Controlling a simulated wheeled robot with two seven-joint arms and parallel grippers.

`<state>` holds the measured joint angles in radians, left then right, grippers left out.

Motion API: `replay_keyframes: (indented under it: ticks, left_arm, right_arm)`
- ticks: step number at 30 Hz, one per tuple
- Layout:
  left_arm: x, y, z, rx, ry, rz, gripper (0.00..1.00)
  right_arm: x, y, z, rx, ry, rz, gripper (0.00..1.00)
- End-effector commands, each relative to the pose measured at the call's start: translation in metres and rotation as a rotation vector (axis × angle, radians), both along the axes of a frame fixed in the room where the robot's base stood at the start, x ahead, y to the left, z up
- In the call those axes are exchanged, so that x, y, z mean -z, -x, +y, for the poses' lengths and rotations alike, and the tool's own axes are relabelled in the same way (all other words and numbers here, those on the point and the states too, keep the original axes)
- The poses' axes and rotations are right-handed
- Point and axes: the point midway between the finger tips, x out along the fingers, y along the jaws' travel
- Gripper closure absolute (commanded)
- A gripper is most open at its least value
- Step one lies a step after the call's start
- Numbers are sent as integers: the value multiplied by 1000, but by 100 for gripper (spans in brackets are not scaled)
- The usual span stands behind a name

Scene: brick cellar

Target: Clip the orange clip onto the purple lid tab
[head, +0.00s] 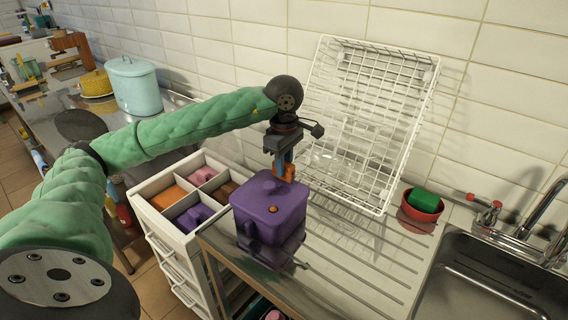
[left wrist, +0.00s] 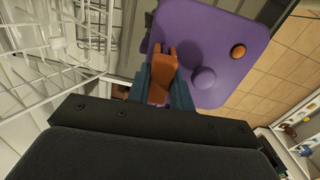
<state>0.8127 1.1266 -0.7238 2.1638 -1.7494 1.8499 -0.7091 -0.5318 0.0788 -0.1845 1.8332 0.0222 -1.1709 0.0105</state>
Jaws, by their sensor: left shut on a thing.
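A purple lidded box (head: 262,213) stands on the metal drainboard. Its purple lid (head: 262,188) has a round knob, which also shows in the left wrist view (left wrist: 204,79). My left gripper (head: 284,163) points down over the lid's far right edge. It is shut on the orange clip (left wrist: 162,78), whose two prongs reach over the purple lid in the left wrist view. The clip (head: 289,173) shows below the fingers in the head view. I cannot tell whether it touches the lid tab. My right gripper is out of view.
A white wire rack (head: 375,118) leans on the tiled wall behind the box. A red bowl with a green sponge (head: 424,200) stands right, near the sink (head: 480,280). A white divided drawer unit (head: 160,220) is left. The drainboard's front is clear.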

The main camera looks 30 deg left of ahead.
Motion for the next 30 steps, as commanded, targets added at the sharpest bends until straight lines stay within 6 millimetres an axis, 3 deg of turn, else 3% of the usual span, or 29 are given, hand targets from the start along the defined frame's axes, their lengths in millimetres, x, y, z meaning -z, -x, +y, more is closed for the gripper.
replay_keyframes:
  ticks: [9, 10, 14, 23, 30]
  left_arm:
    - [8, 0, 0, 0, 0, 0, 99]
    - [7, 0, 0, 0, 0, 0, 76]
    - [6, 0, 0, 0, 0, 0, 53]
    - [5, 0, 0, 0, 0, 0, 53]
    - [-17, -1, 0, 1, 1, -3, 53]
  right_arm:
    - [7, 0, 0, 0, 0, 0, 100]
    - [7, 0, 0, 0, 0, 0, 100]
    - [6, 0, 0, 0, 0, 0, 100]
    - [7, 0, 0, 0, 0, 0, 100]
    - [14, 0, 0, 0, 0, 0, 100]
